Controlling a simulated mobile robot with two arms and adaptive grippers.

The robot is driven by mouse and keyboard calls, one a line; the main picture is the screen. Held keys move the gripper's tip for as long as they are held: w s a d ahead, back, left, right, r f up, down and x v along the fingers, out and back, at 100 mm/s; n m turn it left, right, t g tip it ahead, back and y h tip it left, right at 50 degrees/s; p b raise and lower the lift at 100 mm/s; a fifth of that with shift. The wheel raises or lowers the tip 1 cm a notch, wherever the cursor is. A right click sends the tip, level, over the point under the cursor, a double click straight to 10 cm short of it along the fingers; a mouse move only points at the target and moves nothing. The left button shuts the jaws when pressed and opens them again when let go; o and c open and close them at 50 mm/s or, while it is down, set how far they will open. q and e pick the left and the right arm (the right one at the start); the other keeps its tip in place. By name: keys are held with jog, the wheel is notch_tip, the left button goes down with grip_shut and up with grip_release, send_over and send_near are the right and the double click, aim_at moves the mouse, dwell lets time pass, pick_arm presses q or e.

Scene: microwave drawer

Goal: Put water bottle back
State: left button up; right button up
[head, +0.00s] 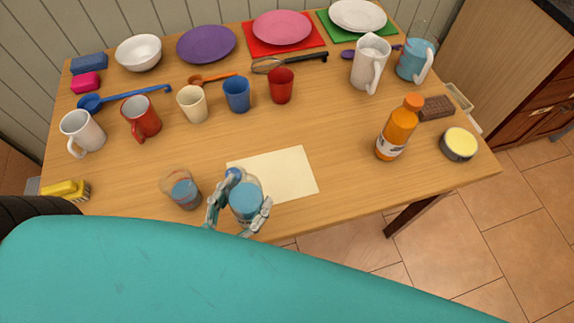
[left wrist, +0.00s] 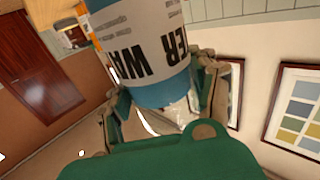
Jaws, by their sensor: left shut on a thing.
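The water bottle (head: 246,200) is clear with a blue label and a blue cap, seen near the table's front edge in the head view. My left gripper (head: 238,208) is shut around it, a finger on each side. In the left wrist view the bottle (left wrist: 145,50) fills the upper middle, its white and blue label with large letters upside down, between the fingers of the left gripper (left wrist: 160,98). The bottle overlaps the left part of a cream sheet (head: 290,172); I cannot tell whether it touches the table. My right gripper is out of view.
A glass with blue liquid (head: 182,190) stands just left of the gripper. An orange juice bottle (head: 396,130) and a round tub (head: 459,145) stand at the right. Mugs, cups and plates line the back. The wooden table (head: 340,125) is clear right of the sheet.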

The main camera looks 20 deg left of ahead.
pick_arm(q)
jog(key=shift+w+f+b, duration=0.25)
jog(key=shift+f+b, duration=0.05)
jog(key=shift+b, duration=0.35)
jog(key=w+d+f+p, duration=0.1)
jog(key=w+f, duration=0.1)
jog(key=w, duration=0.4)
jog(key=w+d+f+p, duration=0.1)
jog(key=w+d+f, duration=0.1)
jog(key=w, duration=0.5)
jog(key=shift+d, duration=0.2)
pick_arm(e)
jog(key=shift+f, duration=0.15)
pick_arm(q)
jog(key=shift+f, duration=0.15)
jog(key=o, duration=1.6)
jog(key=shift+s, duration=0.1)
